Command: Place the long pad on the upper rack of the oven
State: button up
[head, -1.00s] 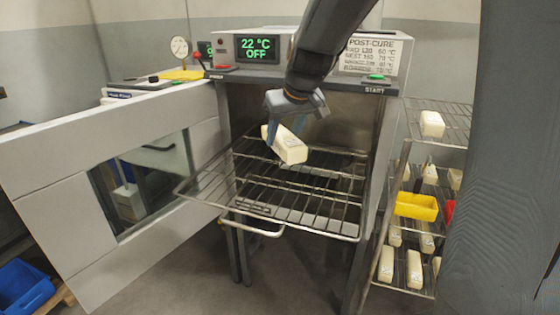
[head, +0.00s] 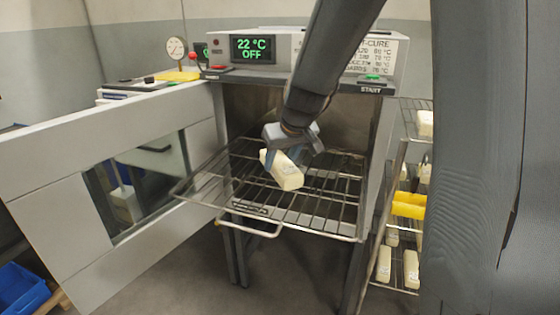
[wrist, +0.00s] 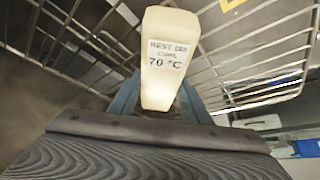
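The long pad (head: 284,171) is a cream block. My gripper (head: 290,152) is shut on it and holds it tilted over the pulled-out oven rack (head: 250,212). I cannot tell whether the pad touches the wires. In the wrist view the pad (wrist: 170,58) carries a label reading "70 °C", with its near end between my fingers. The oven (head: 220,100) is open, and its display reads 22 °C OFF. The rack that sticks out of it is bare apart from a small dark label plate at its front. A second rack level inside cannot be made out.
The open oven door (head: 60,195) stands at the left. A wire shelf at the right holds several cream pads (head: 384,264) and a yellow bin (head: 409,205). A blue crate (head: 20,287) is on the floor at lower left.

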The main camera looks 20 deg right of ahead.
jog(key=o, duration=0.4)
jog(key=shift+r, duration=0.15)
jog(key=v, duration=1.2)
